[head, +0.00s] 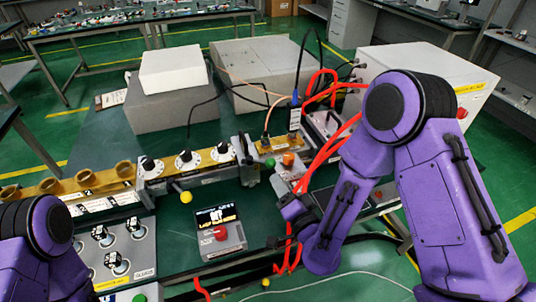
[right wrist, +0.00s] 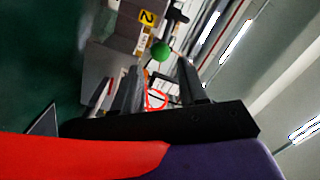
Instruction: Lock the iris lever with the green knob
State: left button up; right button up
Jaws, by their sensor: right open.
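The green knob (right wrist: 161,52) shows as a round ball in the right wrist view, beyond the fingertips and roughly between them. In the head view a small green knob (head: 269,163) sits at the right end of the waveguide row, left of my right arm. My right gripper (right wrist: 160,82) is open, with nothing between its fingers; the knob is apart from it. In the head view this gripper (head: 283,241) is low beside the display box, its dark fingers partly hard to make out. The iris lever itself cannot be made out clearly. My left gripper is out of view.
A display box with a red button (head: 221,233) stands left of my right gripper. A yellow knob (head: 186,197) hangs below the dials. Orange-red hoses (head: 322,150) run close by my right arm. A switch panel (head: 124,252) is at lower left.

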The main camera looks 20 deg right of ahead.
aim_at(273, 167)
jog(key=w+p, duration=0.1)
jog(key=w, duration=0.1)
jog(key=w+r+p, duration=0.1)
jog(key=w, duration=0.1)
jog(key=shift+w, duration=0.35)
jog(key=w, duration=0.2)
jog(key=w+p, duration=0.1)
jog(key=w, duration=0.1)
jog(key=shift+w+a+f, duration=0.1)
jog(key=shift+a+f, duration=0.1)
jog(key=shift+f, duration=0.2)
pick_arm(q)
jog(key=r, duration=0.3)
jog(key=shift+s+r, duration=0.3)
pick_arm(e)
grip_shut()
